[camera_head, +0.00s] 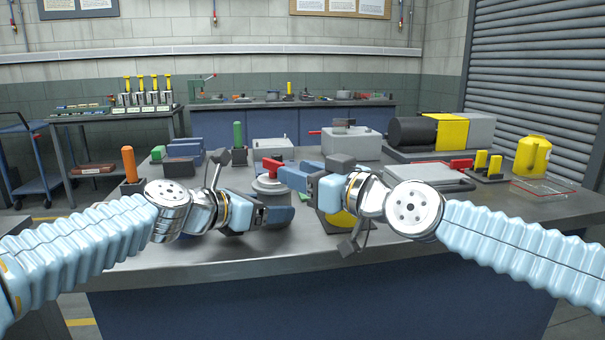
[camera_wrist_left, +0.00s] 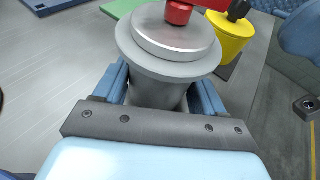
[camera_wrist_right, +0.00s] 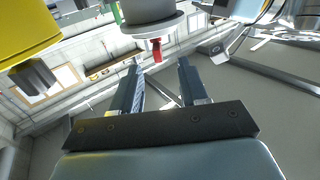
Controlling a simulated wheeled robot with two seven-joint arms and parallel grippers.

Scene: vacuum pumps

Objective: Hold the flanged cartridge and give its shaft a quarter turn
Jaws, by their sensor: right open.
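The flanged cartridge (camera_head: 268,186) is a grey cylinder with a wide round flange and a red handle (camera_head: 271,163) on its shaft. In the left wrist view its body (camera_wrist_left: 157,93) sits between both fingers of my left gripper (camera_wrist_left: 160,85), just under the flange. My left gripper (camera_head: 280,212) is shut on it. My right gripper (camera_head: 293,178) is open and empty, beside the cartridge on its right. In the right wrist view the red handle (camera_wrist_right: 156,48) is just beyond the gap between the open fingertips (camera_wrist_right: 160,65). The cartridge's lower end is hidden.
A yellow cylindrical part (camera_wrist_left: 230,35) is close by the cartridge, partly behind my right gripper. Orange (camera_head: 129,164) and green (camera_head: 239,136) upright handles, grey blocks and a pump with a yellow band (camera_head: 450,132) stand around. The front strip of the bench (camera_head: 200,262) is clear.

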